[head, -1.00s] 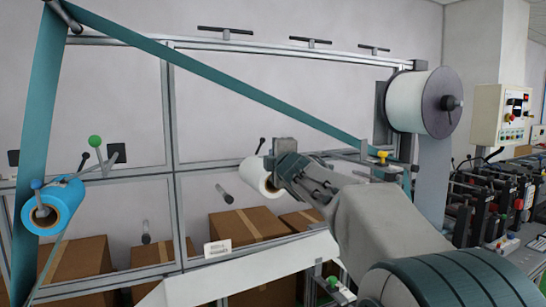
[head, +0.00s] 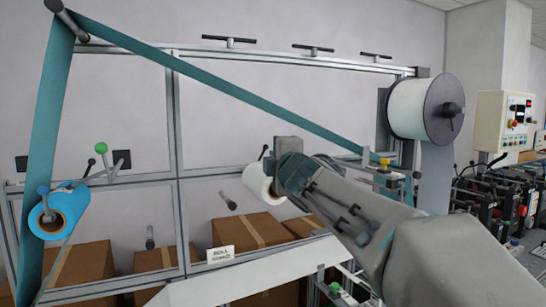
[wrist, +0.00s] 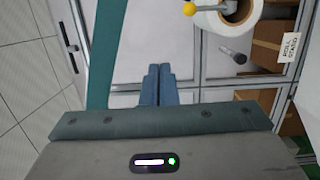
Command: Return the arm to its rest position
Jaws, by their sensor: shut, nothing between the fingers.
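My gripper (wrist: 159,84) shows in the wrist view with its two blue-grey fingers together and nothing between them. In the head view my gripper (head: 288,165) is at the end of my grey arm, which reaches in from the lower right. From this angle its fingers are hidden. It appears in front of the machine frame, overlapping the right part of a small white roll (head: 258,183). I cannot tell the distance between them. The white roll also shows at the top of the wrist view (wrist: 218,22), beside a yellow knob.
A teal web (head: 215,85) runs diagonally across the metal frame. A blue roll (head: 62,212) is at the left and a large white roll (head: 406,108) at the right. Cardboard boxes (head: 245,232) stand behind the lower frame. A control box (head: 502,120) is at the far right.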

